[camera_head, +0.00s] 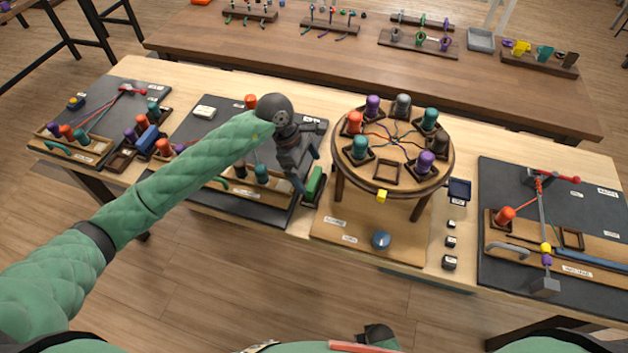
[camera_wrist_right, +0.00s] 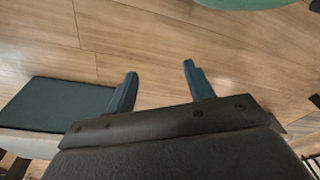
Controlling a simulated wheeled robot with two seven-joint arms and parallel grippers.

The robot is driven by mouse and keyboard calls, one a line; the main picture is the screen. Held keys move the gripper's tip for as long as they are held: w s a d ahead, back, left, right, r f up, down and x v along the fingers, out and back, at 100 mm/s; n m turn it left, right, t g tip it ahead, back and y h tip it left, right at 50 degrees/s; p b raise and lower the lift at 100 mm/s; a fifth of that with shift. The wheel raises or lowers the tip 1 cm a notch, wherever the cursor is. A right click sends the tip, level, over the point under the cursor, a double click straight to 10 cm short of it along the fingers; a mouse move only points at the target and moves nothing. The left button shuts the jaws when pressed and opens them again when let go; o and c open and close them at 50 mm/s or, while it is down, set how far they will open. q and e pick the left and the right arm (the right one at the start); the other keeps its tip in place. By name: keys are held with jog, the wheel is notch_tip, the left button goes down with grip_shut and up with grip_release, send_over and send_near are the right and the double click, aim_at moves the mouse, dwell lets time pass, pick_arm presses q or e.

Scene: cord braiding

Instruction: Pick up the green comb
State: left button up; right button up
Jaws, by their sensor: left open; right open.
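A green block-like piece, which looks like the green comb (camera_head: 314,184), sits in a dark holder between the middle board and the round stand. Its teeth cannot be made out. My left gripper (camera_head: 307,170) is open right beside and above it, fingers pointing down toward it. I cannot tell whether a finger touches it. The wrist hides part of the board behind. My right gripper (camera_wrist_right: 158,84) is open and empty over the wooden floor in the right wrist view, away from the comb.
A round stand (camera_head: 440,170) with several coloured bobbins stands just right of the left gripper. A wooden bobbin tray (camera_head: 235,190) lies to its left. A blue ball (camera_head: 381,240) and small dark weights (camera_head: 449,262) sit near the table's front edge.

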aim_at(313, 178)
pick_arm(q)
jog(key=x, duration=0.1)
jog(key=p+x, duration=0.2)
jog(key=shift+s+d+r, duration=0.1)
jog(key=shift+s+d, duration=0.15)
jog(key=shift+s+d+f+p, duration=0.1)
jog(key=shift+f+p, duration=0.1)
jog(key=shift+f, duration=0.15)
jog(key=shift+d+f+p, duration=0.1)
jog(key=shift+f+p, duration=0.05)
jog(key=shift+f, duration=0.15)
pick_arm(e)
notch_tip(313, 178, down, 6)
jog(key=s+d, duration=0.2)
jog(key=shift+s+d, duration=0.25)
jog(key=shift+s, duration=0.1)
jog(key=shift+r, duration=0.1)
pick_arm(q)
jog(key=shift+c, duration=0.4)
jog(key=c, duration=0.7)
jog(key=shift+c, duration=0.6)
pick_arm(e)
jog(key=shift+w, duration=0.1)
jog(key=shift+d, duration=0.1)
